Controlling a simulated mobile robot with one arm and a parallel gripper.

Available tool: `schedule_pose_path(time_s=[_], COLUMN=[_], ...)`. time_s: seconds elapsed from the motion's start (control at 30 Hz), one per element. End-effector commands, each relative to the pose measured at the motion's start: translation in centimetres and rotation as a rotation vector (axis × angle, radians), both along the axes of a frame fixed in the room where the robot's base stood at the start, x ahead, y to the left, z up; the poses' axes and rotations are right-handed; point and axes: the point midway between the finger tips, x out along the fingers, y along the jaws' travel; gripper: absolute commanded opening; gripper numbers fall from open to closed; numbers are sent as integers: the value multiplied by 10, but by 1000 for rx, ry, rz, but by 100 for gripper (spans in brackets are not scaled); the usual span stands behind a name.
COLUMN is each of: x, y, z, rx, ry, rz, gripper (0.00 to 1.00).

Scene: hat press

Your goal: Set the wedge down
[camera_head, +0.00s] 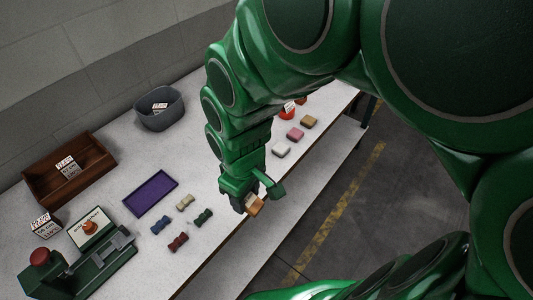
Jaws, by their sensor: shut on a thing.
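My gripper (255,201) is shut on an orange-brown wedge (257,208), which sticks out below the fingers. The wedge is by the front edge of the white table (215,250). I cannot tell from this view whether the wedge touches the tabletop or hangs above it. The fingers hide part of the wedge.
Several small bow-shaped pieces (184,202) and a purple tray (151,193) lie left of my gripper. White (281,149) and pink (295,134) blocks lie to the right.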

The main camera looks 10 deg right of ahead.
Motion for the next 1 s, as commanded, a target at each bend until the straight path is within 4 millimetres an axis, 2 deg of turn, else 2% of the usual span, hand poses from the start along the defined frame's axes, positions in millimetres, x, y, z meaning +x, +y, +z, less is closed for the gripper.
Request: schedule_pose_path(time_s=[0.17, 0.27, 0.67, 1.0], x=[8, 24, 120, 198], y=[-1, -2, -25, -66], z=[1, 4, 15, 20], rx=[-1, 0, 1, 1], ry=[2, 1, 0, 2], rz=[-4, -8, -29, -48], gripper=[16, 16, 16, 16])
